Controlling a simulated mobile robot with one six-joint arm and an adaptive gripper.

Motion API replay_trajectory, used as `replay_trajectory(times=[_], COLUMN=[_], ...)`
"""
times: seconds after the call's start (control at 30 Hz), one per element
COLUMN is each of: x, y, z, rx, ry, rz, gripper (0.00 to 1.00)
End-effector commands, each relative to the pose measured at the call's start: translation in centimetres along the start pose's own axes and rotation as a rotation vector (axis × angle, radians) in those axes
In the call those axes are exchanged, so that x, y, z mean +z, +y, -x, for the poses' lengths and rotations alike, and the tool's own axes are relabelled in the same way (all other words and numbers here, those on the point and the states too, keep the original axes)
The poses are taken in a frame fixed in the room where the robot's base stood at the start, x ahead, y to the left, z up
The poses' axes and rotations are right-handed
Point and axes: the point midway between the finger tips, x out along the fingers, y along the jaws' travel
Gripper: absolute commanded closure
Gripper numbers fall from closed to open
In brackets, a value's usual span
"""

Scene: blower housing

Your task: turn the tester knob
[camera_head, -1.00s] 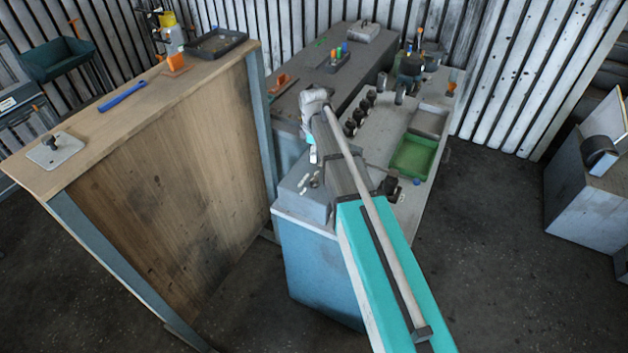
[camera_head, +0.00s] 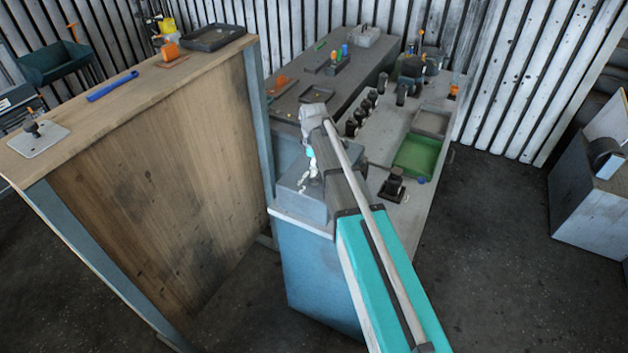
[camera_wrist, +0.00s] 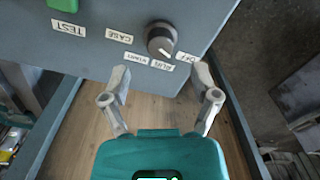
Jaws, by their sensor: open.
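The tester knob (camera_wrist: 161,40) is a round dark knob with a lighter face on the grey tester box (camera_wrist: 210,12). A green button (camera_wrist: 62,4) sits at the top left above a TEST label. My gripper (camera_wrist: 162,82) is open and empty in the wrist view. Its two fingers stand apart, below the knob in the picture and on either side of it, with no visible contact. In the head view, my gripper (camera_head: 309,172) is beside the tester box (camera_head: 300,203); the knob cannot be made out there.
A wooden workbench (camera_head: 150,85) stands close on the left, with a blue tool (camera_head: 112,86) on top. The grey bench (camera_head: 385,212) behind my arm holds a green tray (camera_head: 416,156), a black fixture (camera_head: 393,186) and several dark cylinders. Open floor lies at right.

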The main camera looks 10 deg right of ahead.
Motion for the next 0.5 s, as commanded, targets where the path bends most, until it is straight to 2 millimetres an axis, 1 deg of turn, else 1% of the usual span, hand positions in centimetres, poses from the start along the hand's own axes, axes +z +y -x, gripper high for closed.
replay_trajectory(times=[0.03,0.1,0.5], x=[0.0,0.0,0.0], y=[0.0,0.0,0.0], z=[-0.8,-1.4,-4.0], rx=[0.000,0.000,0.000], ry=[0.000,0.000,0.000], rz=[0.000,0.000,0.000], gripper=[0.22,0.22,0.22])
